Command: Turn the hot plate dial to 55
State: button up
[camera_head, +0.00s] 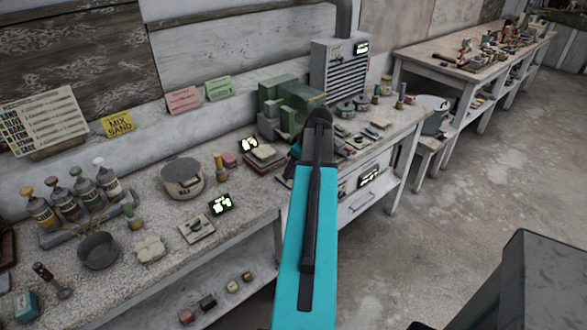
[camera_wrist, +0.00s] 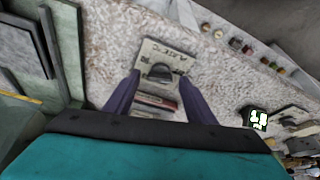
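In the wrist view a grey plate with a dark half-round dial (camera_wrist: 159,72) and small markings lies on the speckled bench top. The markings are too blurred to read. My gripper (camera_wrist: 159,76) is open, its two purple fingers apart, with one tip on each side of the dial in the picture. I cannot tell whether they touch it. In the head view my gripper (camera_head: 294,153) is mostly hidden behind my teal arm, which also hides that part of the bench. Another dial plate (camera_head: 197,229) lies farther left beside a lit display (camera_head: 220,204), whose digits are unreadable.
Green blocks (camera_head: 289,94) and a grey slatted unit (camera_head: 340,70) stand behind my arm. A second bench (camera_head: 440,60) is at the back right.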

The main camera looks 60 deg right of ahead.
jog(key=c, duration=1)
